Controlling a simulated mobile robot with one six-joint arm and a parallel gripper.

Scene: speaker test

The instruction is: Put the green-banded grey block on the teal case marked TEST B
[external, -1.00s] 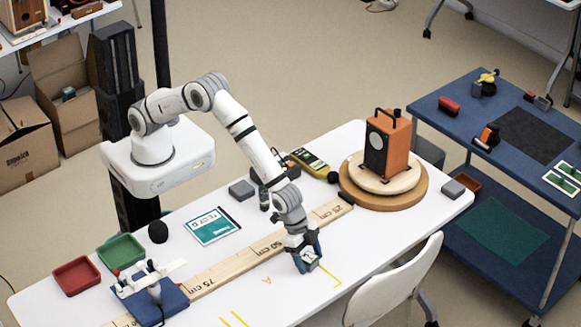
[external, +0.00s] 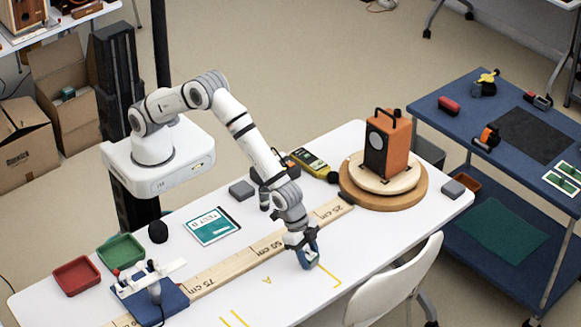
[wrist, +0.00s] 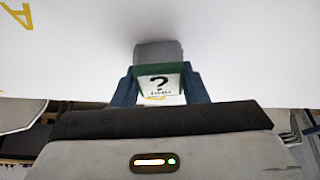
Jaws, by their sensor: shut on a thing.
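The green-banded grey block (wrist: 158,51) shows in the wrist view, with a green band and a white label bearing a question mark. My gripper (wrist: 159,90) is shut on it, one blue finger on each side. In the external view my gripper (external: 307,258) points down over the front of the white table, right of the yellow letter A. The block is mostly hidden there, and I cannot tell whether it touches the table. The teal case (external: 212,226), with a white edge, lies flat left of my arm, behind the wooden ruler. Its lettering is too small to read surely.
The ruler (external: 235,262) runs across the table between my gripper and the case. A grey block (external: 242,190), a meter (external: 309,162) and an orange speaker (external: 388,145) on a round stand are farther back. Red (external: 77,276) and green (external: 121,251) trays stand left. A chair (external: 397,280) is in front.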

